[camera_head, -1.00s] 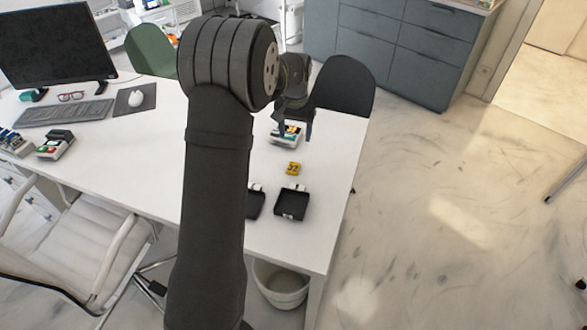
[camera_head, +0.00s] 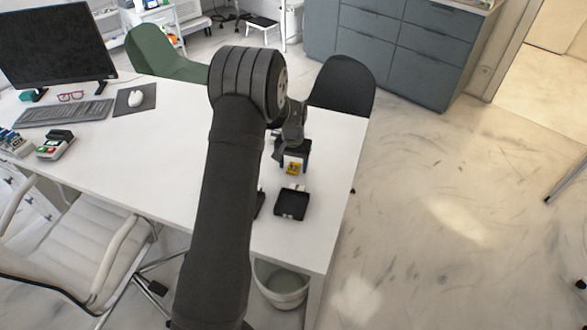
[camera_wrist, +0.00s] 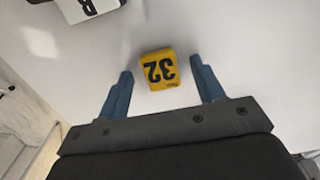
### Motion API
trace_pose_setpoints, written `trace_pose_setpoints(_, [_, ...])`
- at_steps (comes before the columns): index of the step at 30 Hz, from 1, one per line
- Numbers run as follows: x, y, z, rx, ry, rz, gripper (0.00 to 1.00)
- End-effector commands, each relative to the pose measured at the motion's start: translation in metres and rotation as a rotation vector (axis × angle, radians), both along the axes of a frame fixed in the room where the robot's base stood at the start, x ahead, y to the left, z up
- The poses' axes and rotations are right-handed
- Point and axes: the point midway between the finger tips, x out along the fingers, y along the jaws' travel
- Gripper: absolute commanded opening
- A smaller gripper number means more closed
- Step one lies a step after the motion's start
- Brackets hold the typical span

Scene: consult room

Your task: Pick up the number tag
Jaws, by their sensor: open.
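The number tag (camera_head: 293,168) is a small yellow block marked 32, lying on the white table. In the wrist view the number tag (camera_wrist: 158,69) sits just beyond the fingertips, roughly centred between them, with its digits upside down. My gripper (camera_wrist: 166,80) is open and empty, with one blue finger to each side of the tag. In the head view my gripper (camera_head: 293,160) is close above the tag and partly covers the area behind it. I cannot tell the exact height gap.
A black open tray (camera_head: 292,203) lies in front of the tag, and another dark tray is mostly hidden by my arm. In the wrist view a white item with a letter (camera_wrist: 84,10) lies at the top left. The white table (camera_head: 335,150) is clear to the right.

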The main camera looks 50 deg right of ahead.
Motion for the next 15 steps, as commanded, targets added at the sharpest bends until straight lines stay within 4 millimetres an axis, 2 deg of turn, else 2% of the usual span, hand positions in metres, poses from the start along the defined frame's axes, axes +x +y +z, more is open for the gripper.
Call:
trace_pose_setpoints(7, [0.0,-0.0002,-0.004,-0.001,0.0,0.0,0.62])
trace_pose_setpoints(8, [0.0,-0.0002,-0.004,-0.001,0.0,0.0,0.58])
trace_pose_setpoints(12, [0.0,-0.0002,-0.0039,-0.001,0.0,0.0,0.3])
trace_pose_setpoints(15, [0.0,-0.0001,-0.0039,-0.001,0.0,0.0,0.14])
